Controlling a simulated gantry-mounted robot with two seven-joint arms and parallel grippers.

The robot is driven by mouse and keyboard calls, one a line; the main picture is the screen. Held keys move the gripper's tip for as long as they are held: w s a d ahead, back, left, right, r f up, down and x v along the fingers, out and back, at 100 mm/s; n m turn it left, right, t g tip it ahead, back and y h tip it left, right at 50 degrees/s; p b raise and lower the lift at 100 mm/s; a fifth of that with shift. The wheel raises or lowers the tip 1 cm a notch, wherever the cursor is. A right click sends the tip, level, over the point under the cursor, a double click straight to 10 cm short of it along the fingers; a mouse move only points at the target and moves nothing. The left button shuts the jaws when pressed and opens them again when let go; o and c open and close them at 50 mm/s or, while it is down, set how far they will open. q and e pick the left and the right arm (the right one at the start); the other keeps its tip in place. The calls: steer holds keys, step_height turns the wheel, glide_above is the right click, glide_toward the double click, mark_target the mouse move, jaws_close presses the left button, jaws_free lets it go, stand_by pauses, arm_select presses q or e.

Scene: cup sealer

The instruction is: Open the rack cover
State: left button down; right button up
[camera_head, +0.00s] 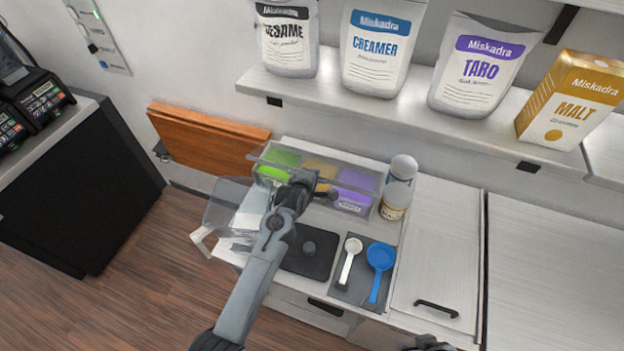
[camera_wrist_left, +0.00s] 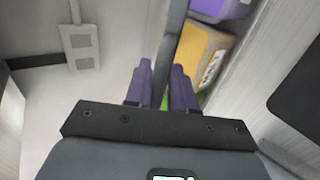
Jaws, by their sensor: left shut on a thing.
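The rack (camera_head: 372,208) stands against the wall on the counter, holding green (camera_head: 284,157), yellow (camera_head: 322,168) and purple (camera_head: 357,181) containers. Its clear rack cover (camera_head: 262,152) spans the containers; its exact tilt is hard to tell. My left gripper (camera_head: 318,186) is at the middle of the cover's edge. In the left wrist view, its purple fingers (camera_wrist_left: 160,88) are shut on a narrow grey edge (camera_wrist_left: 170,45), which looks like part of the cover. Part of my right gripper (camera_head: 427,343) shows at the bottom edge; its jaws cannot be made out.
A clear bin (camera_head: 226,205) is left of my left arm. A white bottle (camera_head: 401,180) stands right of the rack. A shelf with bags (camera_head: 376,50) overhangs behind.

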arm_select(q)
steer(key=r, duration=0.1)
steer(key=w+r, duration=0.1)
steer(key=r, duration=0.1)
steer(key=shift+w+d, duration=0.15)
steer(key=shift+d, duration=0.1)
steer(key=shift+w+r, duration=0.3)
steer(key=shift+r, duration=0.05)
steer(key=shift+d, duration=0.1)
